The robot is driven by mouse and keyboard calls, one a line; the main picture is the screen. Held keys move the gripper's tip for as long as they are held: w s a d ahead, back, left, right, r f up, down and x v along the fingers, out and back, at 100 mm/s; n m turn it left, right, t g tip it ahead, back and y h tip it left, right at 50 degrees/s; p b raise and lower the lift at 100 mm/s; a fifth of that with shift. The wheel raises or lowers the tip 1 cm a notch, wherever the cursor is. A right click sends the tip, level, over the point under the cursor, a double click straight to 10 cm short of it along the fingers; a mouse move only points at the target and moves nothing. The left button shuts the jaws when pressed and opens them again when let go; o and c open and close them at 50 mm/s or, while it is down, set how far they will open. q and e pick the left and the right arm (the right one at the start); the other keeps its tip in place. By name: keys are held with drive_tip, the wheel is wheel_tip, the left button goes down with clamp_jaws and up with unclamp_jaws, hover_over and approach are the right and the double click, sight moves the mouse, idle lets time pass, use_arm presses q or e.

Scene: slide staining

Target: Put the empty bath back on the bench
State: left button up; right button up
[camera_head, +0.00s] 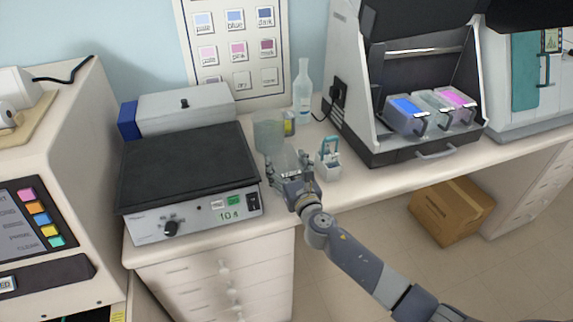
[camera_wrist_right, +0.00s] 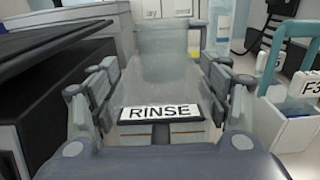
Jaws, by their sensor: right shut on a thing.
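My right gripper (camera_head: 289,172) is shut on a clear, see-through bath (camera_head: 288,157) at the bench, just right of the black-topped hotplate. In the right wrist view the gripper's fingers (camera_wrist_right: 160,85) clasp both sides of the bath (camera_wrist_right: 160,80), and its RINSE label (camera_wrist_right: 160,112) faces the camera. The bath looks upright and I see no coloured liquid in it. I cannot tell whether its base touches the bench (camera_head: 356,183). My left gripper is not in view.
The hotplate (camera_head: 185,165) is close on the left. A glass beaker (camera_head: 268,137) stands behind the bath. A small white rack with a teal handle (camera_head: 328,165) is close on the right. Coloured baths (camera_head: 405,115) stand in the open machine. The bench front right of the rack is clear.

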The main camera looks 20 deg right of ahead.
drive_tip(key=o, duration=1.7)
drive_tip(key=shift+f, duration=0.1)
drive_tip(key=s, duration=1.2)
drive_tip(key=shift+d+r+b, duration=0.2)
drive_tip(key=shift+b, duration=0.1)
